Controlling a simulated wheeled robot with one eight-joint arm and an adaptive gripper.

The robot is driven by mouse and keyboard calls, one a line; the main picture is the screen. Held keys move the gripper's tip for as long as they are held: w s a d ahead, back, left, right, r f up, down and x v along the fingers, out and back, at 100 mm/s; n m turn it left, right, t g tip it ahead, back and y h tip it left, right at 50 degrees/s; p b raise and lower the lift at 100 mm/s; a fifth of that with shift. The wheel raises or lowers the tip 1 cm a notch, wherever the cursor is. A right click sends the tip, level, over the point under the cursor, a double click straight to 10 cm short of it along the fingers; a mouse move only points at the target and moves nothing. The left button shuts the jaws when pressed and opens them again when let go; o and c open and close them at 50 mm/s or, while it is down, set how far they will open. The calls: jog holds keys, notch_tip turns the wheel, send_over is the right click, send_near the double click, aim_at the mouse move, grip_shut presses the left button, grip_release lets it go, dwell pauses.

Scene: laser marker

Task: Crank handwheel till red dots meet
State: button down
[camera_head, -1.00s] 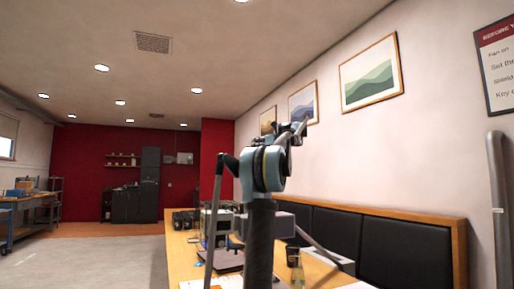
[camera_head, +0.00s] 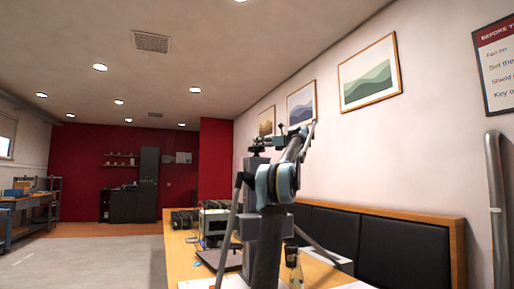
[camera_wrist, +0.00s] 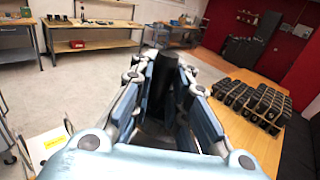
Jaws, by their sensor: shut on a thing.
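In the wrist view my gripper (camera_wrist: 165,75) has its blue-padded fingers closed around a dark upright cylindrical grip (camera_wrist: 163,90), seemingly the crank handle. The fingers hide part of it. In the head view a grey column top (camera_head: 256,148), perhaps part of the laser marker, shows beside and behind my raised arm. My arm covers much of the machine and the handwheel there. I cannot make out the wheel rim. No red dots are visible in either view.
A wooden table (camera_head: 180,262) runs along the right wall with a boxy device (camera_head: 214,222) and a glass bottle (camera_head: 297,272). Several black items (camera_wrist: 252,104) lie on a wooden top in the wrist view. The floor (camera_head: 90,260) at left is open.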

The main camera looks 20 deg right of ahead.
dwell(0.3)
jog(key=c, duration=1.5)
grip_release()
jog(key=shift+s+d, duration=0.15)
jog(key=v, duration=1.1)
jog(key=shift+s+d, duration=0.2)
jog(key=shift+d, duration=0.05)
